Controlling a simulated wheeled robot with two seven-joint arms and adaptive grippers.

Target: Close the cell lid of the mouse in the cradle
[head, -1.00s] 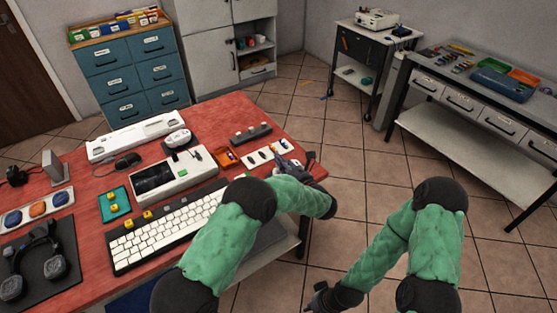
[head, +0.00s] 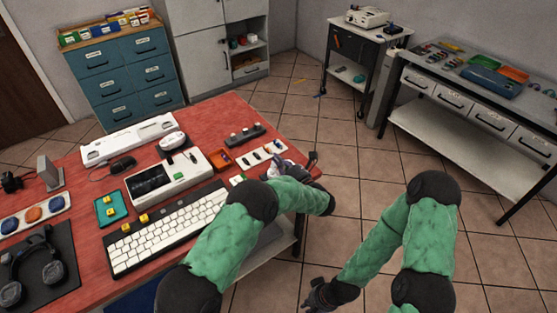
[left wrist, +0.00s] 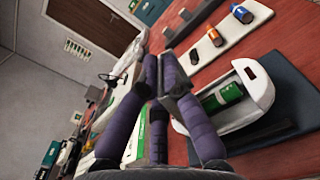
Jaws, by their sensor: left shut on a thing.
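The white mouse (left wrist: 262,86) lies in its dark cradle (left wrist: 290,92) in the left wrist view. Its cell compartment is open and a green cell (left wrist: 221,97) lies inside. My left gripper (left wrist: 166,78) is beside the mouse's near end, its purple fingers closed on a thin piece that looks like the cell lid; the fingers hide most of it. In the head view my left gripper (head: 298,168) is over the table's right edge, and its hand and arm largely hide the mouse. My right gripper (head: 318,295) hangs low, clear of the table; its jaw opening is unclear.
A white tray (head: 262,153) with small cells lies just behind the cradle. An orange bin (head: 220,158), a cream device with a dark screen (head: 170,178) and a white keyboard (head: 165,235) stand to the left. Another white mouse (head: 172,139) sits behind. The floor right of the table is free.

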